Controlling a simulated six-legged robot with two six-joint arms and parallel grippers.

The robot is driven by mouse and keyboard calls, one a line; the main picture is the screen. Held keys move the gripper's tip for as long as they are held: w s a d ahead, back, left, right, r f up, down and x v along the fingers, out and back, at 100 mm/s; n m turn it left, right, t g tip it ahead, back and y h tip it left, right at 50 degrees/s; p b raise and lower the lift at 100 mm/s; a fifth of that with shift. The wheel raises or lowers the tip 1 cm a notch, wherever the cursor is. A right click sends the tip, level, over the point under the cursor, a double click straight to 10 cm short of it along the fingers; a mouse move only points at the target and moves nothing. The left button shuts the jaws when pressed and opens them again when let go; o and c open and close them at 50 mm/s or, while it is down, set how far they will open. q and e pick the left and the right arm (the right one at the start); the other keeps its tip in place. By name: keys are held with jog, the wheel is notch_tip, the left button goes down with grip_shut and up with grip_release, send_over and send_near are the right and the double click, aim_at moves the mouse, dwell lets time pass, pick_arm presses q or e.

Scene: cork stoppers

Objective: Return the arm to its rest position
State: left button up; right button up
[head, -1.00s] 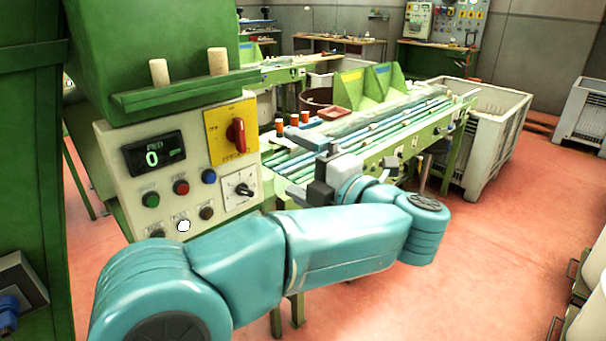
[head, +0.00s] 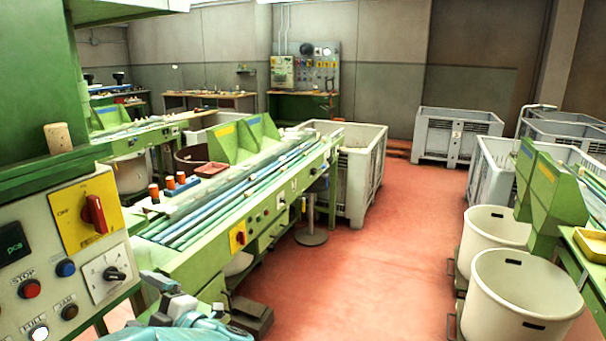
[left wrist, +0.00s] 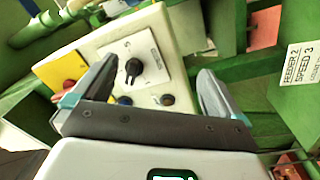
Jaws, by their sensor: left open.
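My left gripper (head: 165,288) is low at the left of the head view, in front of the control panel's lower right corner, with only a little of my teal arm showing. In the left wrist view the left gripper (left wrist: 157,68) has its two fingers wide apart with nothing between them. The cream control panel (head: 88,245) lies beyond the fingers, and its black selector knob (left wrist: 133,67) shows in the gap. I cannot tell the exact distance between fingers and panel. My right gripper is in neither view.
A cork stopper (head: 58,138) stands on the green ledge above the panel. A green conveyor (head: 215,240) runs back to a grey crate (head: 362,190). White bins (head: 505,305) stand at the right. The red floor (head: 390,250) between is clear.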

pick_arm(q)
jog(key=s+d+f+m+t+h, duration=0.15)
jog(key=f+m+h, duration=0.5)
jog(key=f, duration=0.75)
jog(key=s+d+f+m+t+h, duration=0.1)
jog(key=s+d+f+m+h, duration=0.35)
jog(key=f, duration=0.95)
jog(key=s+d+f+m+g+h, duration=0.3)
jog(key=s+d+f+m+h, duration=0.25)
jog(key=s+f, duration=0.2)
jog(key=s+d+f+m+g+h, duration=0.2)
jog(key=s+d+m+g+h, duration=0.3)
jog(key=s, duration=1)
jog(key=d+m+g, duration=0.1)
jog(key=d, duration=0.2)
jog(key=shift+d+f, duration=0.15)
jog(key=shift+d, duration=0.15)
jog(key=shift+m+g, duration=0.25)
